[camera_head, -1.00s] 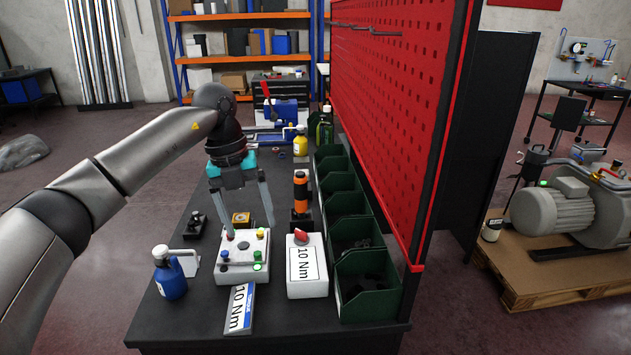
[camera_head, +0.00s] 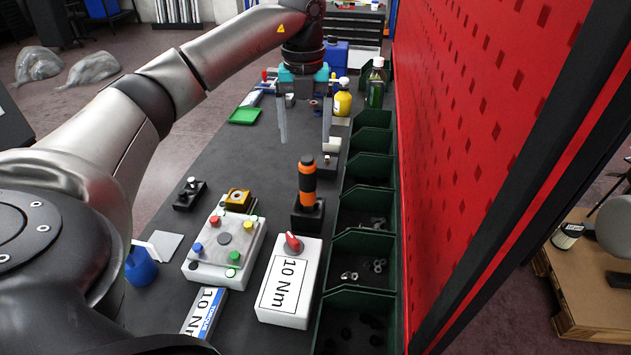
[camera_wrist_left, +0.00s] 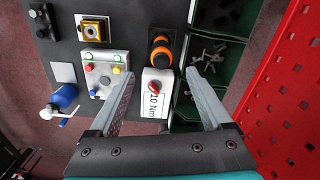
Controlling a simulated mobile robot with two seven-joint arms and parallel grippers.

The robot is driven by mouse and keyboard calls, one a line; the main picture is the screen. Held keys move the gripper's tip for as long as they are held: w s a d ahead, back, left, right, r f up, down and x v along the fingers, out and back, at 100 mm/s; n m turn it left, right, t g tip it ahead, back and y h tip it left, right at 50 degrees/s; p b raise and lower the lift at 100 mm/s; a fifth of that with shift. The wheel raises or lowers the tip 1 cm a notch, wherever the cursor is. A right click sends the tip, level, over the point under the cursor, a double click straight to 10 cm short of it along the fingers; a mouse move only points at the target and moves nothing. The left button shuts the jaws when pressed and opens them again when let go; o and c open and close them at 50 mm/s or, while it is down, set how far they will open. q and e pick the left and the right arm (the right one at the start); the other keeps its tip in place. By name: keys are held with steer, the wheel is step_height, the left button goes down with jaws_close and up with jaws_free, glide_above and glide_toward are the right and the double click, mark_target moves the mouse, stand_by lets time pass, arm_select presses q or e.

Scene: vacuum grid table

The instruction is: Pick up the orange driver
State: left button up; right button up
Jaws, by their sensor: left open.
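The orange driver (camera_head: 307,182), orange with black bands, stands upright in a black holder block (camera_head: 308,216) on the dark table. My left gripper (camera_head: 305,135) is open and empty, pointing down. It appears above and behind the driver in the head view, apart from it. In the left wrist view the driver (camera_wrist_left: 161,47) shows from above, just beyond the gap between the spread fingertips (camera_wrist_left: 161,72). My right gripper is not in view.
A white box with a red knob and "10 Nm" label (camera_head: 287,290) stands in front of the driver. A button box (camera_head: 222,248) is to its left. Green bins (camera_head: 365,205) line its right side, beside the red perforated panel (camera_head: 480,110).

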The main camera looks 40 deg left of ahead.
mark_target(305, 159)
arm_select(q)
step_height(305, 159, down, 7)
steer(key=shift+s+f, duration=0.1)
steer(key=shift+s, duration=0.05)
steer(key=f, duration=0.6)
steer(key=shift+w+d+f, duration=0.1)
steer(key=shift+w+f, duration=0.05)
steer(key=shift+w, duration=0.1)
jaws_close()
stand_by(0.4)
